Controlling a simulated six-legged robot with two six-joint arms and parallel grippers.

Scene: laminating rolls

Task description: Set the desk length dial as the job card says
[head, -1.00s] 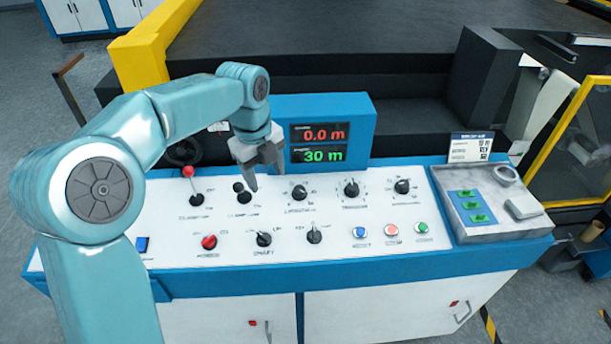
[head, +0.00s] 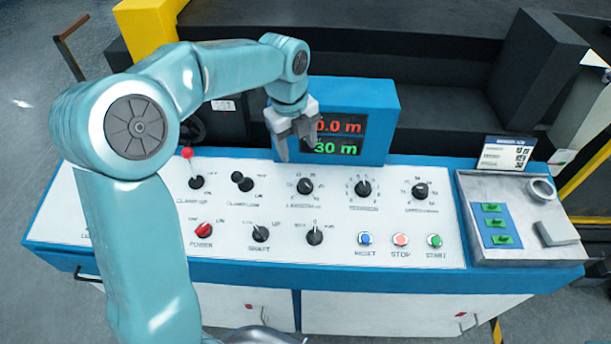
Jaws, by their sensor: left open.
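The white sloped desk (head: 270,214) carries a top row of three black dials: a left dial (head: 305,186), a middle dial (head: 363,188) and a right dial (head: 420,191). Their labels are too small to read surely. The blue display (head: 385,100) shows a red number ending in 0.0 m, partly hidden, and a green 30 m. The job card (head: 506,155) stands at the back right; its writing is not legible. My left gripper (head: 296,152) is open and empty, above and behind the left dial, apart from it, covering the display's left part. My right gripper is not in view.
A red-knobbed lever (head: 188,168) and a black lever (head: 242,182) stand left of the dials. The front row has a red power knob (head: 204,230), two black knobs, and blue, red and green buttons. A grey tray (head: 520,250) is at right.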

